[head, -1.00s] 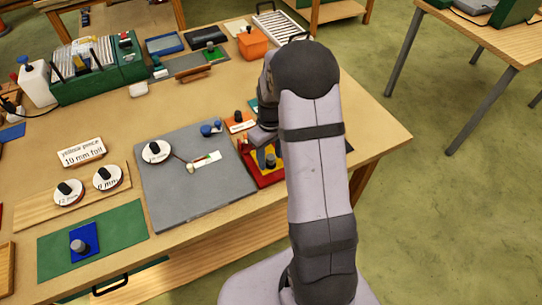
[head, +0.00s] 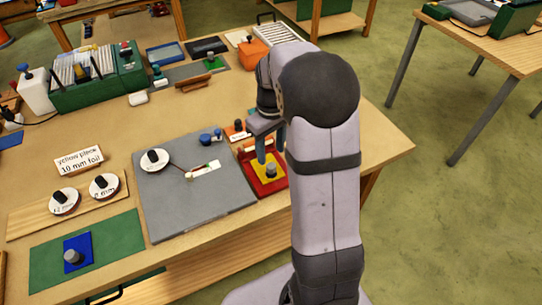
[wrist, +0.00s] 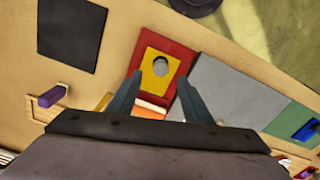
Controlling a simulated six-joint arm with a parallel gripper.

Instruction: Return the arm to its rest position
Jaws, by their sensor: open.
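My gripper (head: 268,150) is open and empty, above the red tray (head: 273,188) at the right of the bench. A yellow piece (head: 263,176) with a grey knob lies on the tray. In the wrist view the two fingers (wrist: 158,92) are apart, and the yellow piece (wrist: 150,82) shows beyond and between them, clear of both. My arm rises from the bottom of the head view and hides part of the bench's right end.
A grey board (head: 185,208) with a white dial lies left of the tray. A blue piece (head: 78,250) sits on a green mat (head: 120,238). A green rack (head: 85,92), an orange container (head: 251,53) and a silver ribbed tray (head: 277,34) stand farther back.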

